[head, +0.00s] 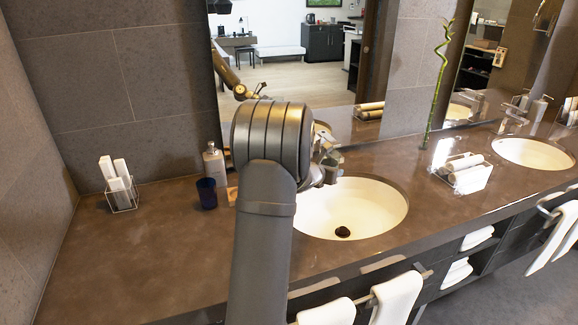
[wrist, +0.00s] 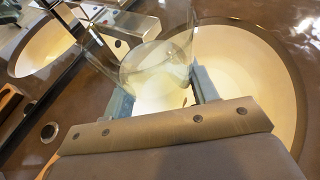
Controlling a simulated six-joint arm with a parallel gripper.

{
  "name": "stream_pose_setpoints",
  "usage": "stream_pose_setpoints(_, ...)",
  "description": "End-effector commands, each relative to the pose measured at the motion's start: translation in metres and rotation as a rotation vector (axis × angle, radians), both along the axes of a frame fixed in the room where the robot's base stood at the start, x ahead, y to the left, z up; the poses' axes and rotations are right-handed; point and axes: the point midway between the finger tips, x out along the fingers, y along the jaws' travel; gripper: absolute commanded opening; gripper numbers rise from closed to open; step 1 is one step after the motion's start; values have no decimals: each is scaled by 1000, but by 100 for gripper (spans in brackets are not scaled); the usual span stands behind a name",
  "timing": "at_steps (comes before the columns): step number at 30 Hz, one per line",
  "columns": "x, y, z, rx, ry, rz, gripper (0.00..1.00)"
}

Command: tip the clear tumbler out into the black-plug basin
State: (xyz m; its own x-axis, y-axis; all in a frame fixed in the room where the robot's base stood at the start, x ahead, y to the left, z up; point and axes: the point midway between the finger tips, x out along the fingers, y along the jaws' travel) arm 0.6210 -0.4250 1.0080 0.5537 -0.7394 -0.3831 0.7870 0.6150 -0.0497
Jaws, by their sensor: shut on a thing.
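The clear tumbler (wrist: 157,62) is between the two blue-grey fingers of my gripper (wrist: 160,82) in the wrist view. The fingers are shut on it. I cannot tell how far it is tilted or whether anything is inside. The near basin (head: 312,213) is cream and oval, with a dark round plug (head: 343,232) at its bottom. In the wrist view the basin (wrist: 270,75) lies below and right of the tumbler. In the head view my arm hides most of the gripper, which is by the basin's back left rim; I cannot make out the tumbler clearly there.
A dark blue cup (head: 206,194) and a bottle (head: 213,162) stand left of my arm. A tap (head: 330,158) is behind the basin. Rolled towels (head: 465,170) in a holder and a second basin (head: 535,153) are at right. The front left counter is clear.

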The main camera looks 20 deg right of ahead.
Motion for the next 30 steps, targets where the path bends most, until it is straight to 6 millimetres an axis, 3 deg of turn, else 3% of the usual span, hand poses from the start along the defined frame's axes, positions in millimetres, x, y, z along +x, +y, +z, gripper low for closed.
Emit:
stream_pose_setpoints(1,-12,-20,-2,-1,0,-16,22)
stream_pose_setpoints(3,-24,-38,-5,-2,0,-28,22)
stream_pose_setpoints(9,-44,-68,-10,-3,0,-45,22)
stream_pose_setpoints(17,-53,-77,-11,-81,75,-47,22)
stream_pose_setpoints(30,-76,-100,-13,-507,481,-43,22)
